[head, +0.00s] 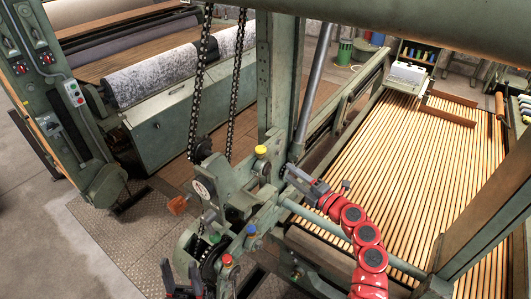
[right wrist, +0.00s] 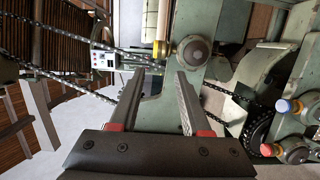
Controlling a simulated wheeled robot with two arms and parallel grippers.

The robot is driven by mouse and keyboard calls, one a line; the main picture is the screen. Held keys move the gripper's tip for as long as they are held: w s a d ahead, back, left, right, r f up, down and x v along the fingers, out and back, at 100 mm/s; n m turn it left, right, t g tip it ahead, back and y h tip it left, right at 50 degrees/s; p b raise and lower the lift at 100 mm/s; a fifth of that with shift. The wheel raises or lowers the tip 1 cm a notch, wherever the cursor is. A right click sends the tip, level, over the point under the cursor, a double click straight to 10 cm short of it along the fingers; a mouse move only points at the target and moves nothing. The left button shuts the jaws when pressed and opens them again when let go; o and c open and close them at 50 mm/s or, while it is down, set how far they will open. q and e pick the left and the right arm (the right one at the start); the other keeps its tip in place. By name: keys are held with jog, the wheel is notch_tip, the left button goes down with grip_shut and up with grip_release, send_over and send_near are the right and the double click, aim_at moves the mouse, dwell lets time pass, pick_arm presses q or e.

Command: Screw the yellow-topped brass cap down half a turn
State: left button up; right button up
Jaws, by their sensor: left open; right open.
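The yellow-topped brass cap (head: 261,151) stands upright on the green machine frame (head: 235,185) in the head view. In the right wrist view its yellow top (right wrist: 158,49) shows beyond the fingertips, beside a dark round knob (right wrist: 194,50). My right gripper (head: 290,171) is just right of the cap and apart from it. Its two fingers also show in the right wrist view (right wrist: 160,76), spread with nothing between them. My left gripper (head: 181,277) is at the bottom of the head view, open and well away from the yellow cap.
A blue-topped cap (head: 251,230) and a red-topped cap (head: 227,261) stand lower on the same machine. Black chains (head: 238,75) hang behind the yellow cap. A thick green post (head: 279,80) rises close behind it. A slatted bed (head: 400,150) lies to the right.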

aim_at(264, 154)
jog(key=x, duration=1.2)
jog(key=shift+a+f, duration=0.1)
jog(key=shift+w+a, duration=0.1)
jog(key=shift+w, duration=0.15)
grip_shut()
